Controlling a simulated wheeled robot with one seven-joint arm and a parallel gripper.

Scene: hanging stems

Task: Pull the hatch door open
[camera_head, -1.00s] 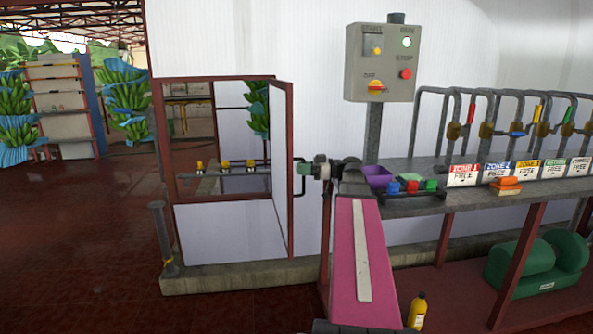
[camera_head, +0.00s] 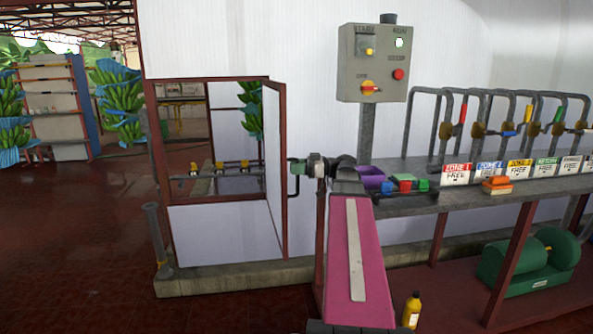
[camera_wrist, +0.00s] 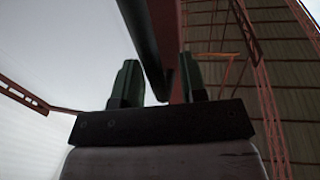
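The hatch door (camera_head: 275,165), a white panel with a red frame, stands ajar, swung out from the red hatch frame (camera_head: 151,150). A dark bar handle (camera_head: 290,187) sticks out from its free edge. My gripper (camera_head: 297,168) is at this handle, reaching in from the right. In the wrist view, my gripper's (camera_wrist: 158,82) two green fingers stand apart.
A grey control box (camera_head: 373,63) on a post stands behind my arm. A bench (camera_head: 480,196) with trays, labels and pipes fills the right. A yellow bottle (camera_head: 412,312) stands at the lower right. A low concrete curb (camera_head: 230,280) runs below the hatch. The floor at left is clear.

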